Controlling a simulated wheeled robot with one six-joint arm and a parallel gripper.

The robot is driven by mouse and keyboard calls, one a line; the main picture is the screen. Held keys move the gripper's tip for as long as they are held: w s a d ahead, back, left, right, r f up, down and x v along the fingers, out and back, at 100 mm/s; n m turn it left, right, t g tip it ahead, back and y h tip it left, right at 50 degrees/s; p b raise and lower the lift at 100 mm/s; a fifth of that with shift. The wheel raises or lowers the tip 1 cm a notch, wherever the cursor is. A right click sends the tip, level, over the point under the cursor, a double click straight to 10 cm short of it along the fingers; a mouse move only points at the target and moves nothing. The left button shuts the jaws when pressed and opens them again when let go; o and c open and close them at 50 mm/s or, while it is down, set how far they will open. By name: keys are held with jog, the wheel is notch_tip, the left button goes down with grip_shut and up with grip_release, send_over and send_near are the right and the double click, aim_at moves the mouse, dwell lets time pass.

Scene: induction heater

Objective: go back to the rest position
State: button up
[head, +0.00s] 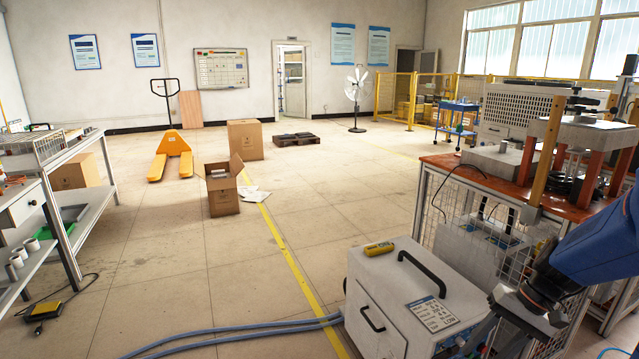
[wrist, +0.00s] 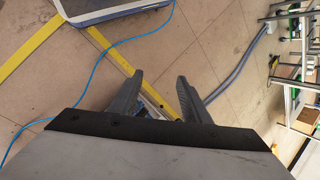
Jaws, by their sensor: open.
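My gripper (wrist: 160,78) is open in the wrist view, with its two dark fingers apart and nothing between them but floor behind. My blue arm comes in from the right edge.
A red-topped bench (head: 455,163) with a press-like frame stands at the right. A yellow handheld device (head: 379,249) lies on the cabinet. Grey hoses (head: 240,332) cross the floor. A shelf bench (head: 62,215) stands left. The middle floor is open, with an open carton (head: 222,198) beyond.

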jog(key=s+a+r+n+t+h, duration=0.4)
jog(key=s+a+r, duration=0.4)
jog(key=s+r, duration=0.2)
jog(key=shift+s+n+t+h, duration=0.4)
jog(key=shift+s+t+h, duration=0.2)
jog(key=shift+s+h, duration=0.15)
dwell(0.5)
